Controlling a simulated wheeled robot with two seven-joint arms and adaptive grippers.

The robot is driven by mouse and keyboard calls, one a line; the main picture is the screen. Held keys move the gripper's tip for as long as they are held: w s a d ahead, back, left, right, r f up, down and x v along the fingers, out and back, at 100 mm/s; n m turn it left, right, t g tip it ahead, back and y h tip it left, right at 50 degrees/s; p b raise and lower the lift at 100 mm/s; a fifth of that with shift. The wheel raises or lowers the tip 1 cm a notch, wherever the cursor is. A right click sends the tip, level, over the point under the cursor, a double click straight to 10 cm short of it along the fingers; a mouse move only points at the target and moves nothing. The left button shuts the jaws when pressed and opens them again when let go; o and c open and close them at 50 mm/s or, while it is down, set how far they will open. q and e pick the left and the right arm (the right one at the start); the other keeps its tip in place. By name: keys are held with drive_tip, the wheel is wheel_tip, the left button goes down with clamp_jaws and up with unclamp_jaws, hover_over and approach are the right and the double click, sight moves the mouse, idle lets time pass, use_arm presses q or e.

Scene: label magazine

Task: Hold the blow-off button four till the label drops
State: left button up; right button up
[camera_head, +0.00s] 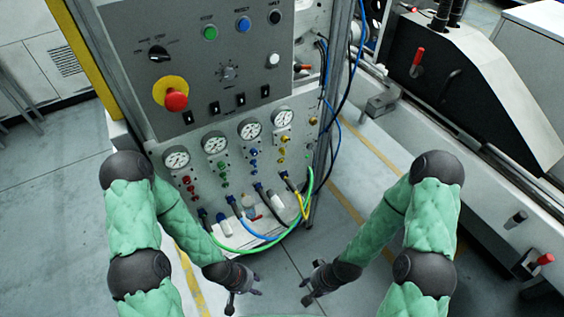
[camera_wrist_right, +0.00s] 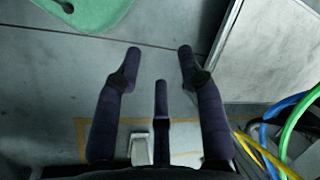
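A pneumatic panel (camera_head: 205,190) shows low on the cabinet in the head view, with several round gauges in a row. Small coloured fittings or buttons sit under each gauge: red (camera_head: 187,181), green (camera_head: 222,167), blue (camera_head: 253,153) and yellow (camera_head: 282,141). I cannot tell which is blow-off button four, and I cannot make out a label. My left gripper (camera_head: 248,290) is open and empty, in front of and below the panel. My right gripper (camera_head: 304,290) is to its right, also away from the panel. In the right wrist view its fingers (camera_wrist_right: 160,65) are spread with only floor between them.
The upper panel (camera_head: 200,70) carries a red emergency stop (camera_head: 176,100), a black knob (camera_head: 158,53) and several buttons. Green, blue and yellow hoses (camera_head: 262,241) loop out below the gauges. A machine with a black cover (camera_head: 465,90) stands at right. Floor between my arms is clear.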

clamp_jaws()
drive_tip(key=shift+w, duration=0.1)
idle(1.0)
